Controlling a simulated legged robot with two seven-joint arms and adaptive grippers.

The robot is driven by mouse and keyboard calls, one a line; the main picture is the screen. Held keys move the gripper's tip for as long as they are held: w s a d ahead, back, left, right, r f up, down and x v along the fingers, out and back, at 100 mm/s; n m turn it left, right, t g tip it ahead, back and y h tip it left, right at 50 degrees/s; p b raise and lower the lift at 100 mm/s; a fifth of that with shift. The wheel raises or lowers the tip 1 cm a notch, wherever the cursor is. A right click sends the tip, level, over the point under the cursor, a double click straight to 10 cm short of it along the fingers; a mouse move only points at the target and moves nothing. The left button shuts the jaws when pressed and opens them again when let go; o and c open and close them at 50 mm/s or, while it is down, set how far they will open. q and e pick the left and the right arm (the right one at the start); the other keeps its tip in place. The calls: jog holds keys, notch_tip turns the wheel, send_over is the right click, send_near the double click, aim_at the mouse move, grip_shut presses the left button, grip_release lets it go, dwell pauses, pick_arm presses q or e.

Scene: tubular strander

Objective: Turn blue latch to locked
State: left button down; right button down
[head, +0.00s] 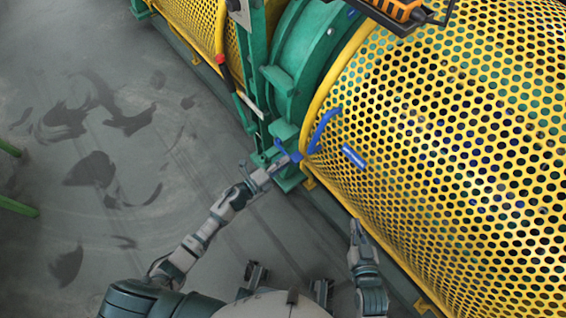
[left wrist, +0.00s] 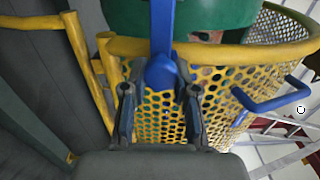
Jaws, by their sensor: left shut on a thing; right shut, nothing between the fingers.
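The blue latch (left wrist: 162,45) is at the top middle of the left wrist view, a narrow bar with a rounded lower end in front of the yellow guard rim. In the head view a small part of it (head: 281,146) shows at my left gripper. My left gripper (head: 279,163) is shut on the latch; in the left wrist view its two fingers (left wrist: 160,95) stand on either side of the rounded end. The gripper partly hides the latch in the head view. My right gripper (head: 356,230) is shut and empty, apart from the guard.
The yellow perforated guard (head: 450,150) fills the right side, with a green frame (head: 298,60) beside it. A blue handle (head: 322,130) and a short blue piece (head: 353,157) stick out from the guard. Grey floor (head: 110,100) at left is open.

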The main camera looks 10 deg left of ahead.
pick_arm(q)
jog(key=shift+s+f, duration=0.2)
jog(key=shift+f, duration=0.25)
jog(key=c, duration=0.9)
grip_release()
jog(key=shift+w+r, duration=0.1)
jog(key=shift+r, duration=0.05)
jog(key=v, duration=1.2)
jog(key=shift+a, duration=0.1)
